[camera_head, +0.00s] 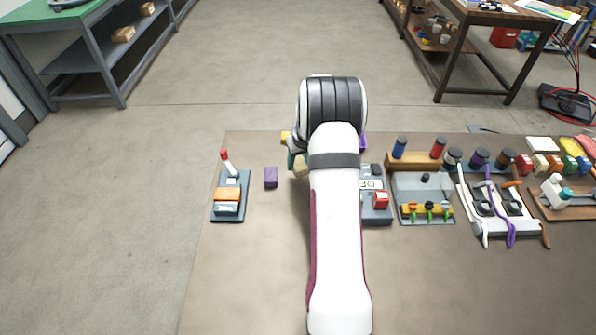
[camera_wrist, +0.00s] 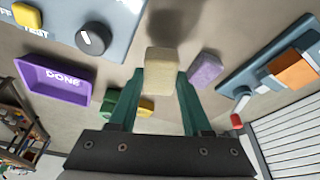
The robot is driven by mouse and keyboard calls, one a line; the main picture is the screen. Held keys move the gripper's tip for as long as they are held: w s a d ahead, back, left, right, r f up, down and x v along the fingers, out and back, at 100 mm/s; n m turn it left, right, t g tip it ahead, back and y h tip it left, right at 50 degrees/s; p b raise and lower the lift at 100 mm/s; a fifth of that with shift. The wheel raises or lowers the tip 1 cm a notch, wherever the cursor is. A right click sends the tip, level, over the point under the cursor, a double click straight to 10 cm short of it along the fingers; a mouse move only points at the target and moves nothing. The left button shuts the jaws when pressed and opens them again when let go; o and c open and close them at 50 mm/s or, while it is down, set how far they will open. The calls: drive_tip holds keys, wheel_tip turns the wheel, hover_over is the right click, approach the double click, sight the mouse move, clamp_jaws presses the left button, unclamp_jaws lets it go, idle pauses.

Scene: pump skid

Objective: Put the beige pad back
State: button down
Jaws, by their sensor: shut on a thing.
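The beige pad (camera_wrist: 159,77) is between the two green fingers of my gripper (camera_wrist: 158,88) in the wrist view. The gripper is shut on it. In the head view, part of the beige pad (camera_head: 301,168) shows at the left edge of my arm, which hides most of the gripper. The pad appears held above the table; its height is hard to tell. A purple block (camera_head: 270,177) lies on the table left of the gripper. It also shows right of the pad in the wrist view (camera_wrist: 205,70).
A blue-grey unit with an orange block (camera_head: 227,195) and red-tipped lever stands at the left. A purple tray marked DONE (camera_wrist: 30,68), a green block (camera_wrist: 108,103) and a yellow block (camera_wrist: 146,106) are nearby. Several fixtures crowd the right. The table's front left is clear.

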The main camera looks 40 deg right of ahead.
sight(298, 171)
drive_tip(key=shift+w+a+f, duration=0.1)
drive_tip(key=shift+w+f, duration=0.1)
drive_tip(key=shift+f, duration=1.95)
drive_tip(key=shift+f, duration=0.1)
drive_tip(key=shift+c, duration=1.7)
unclamp_jaws()
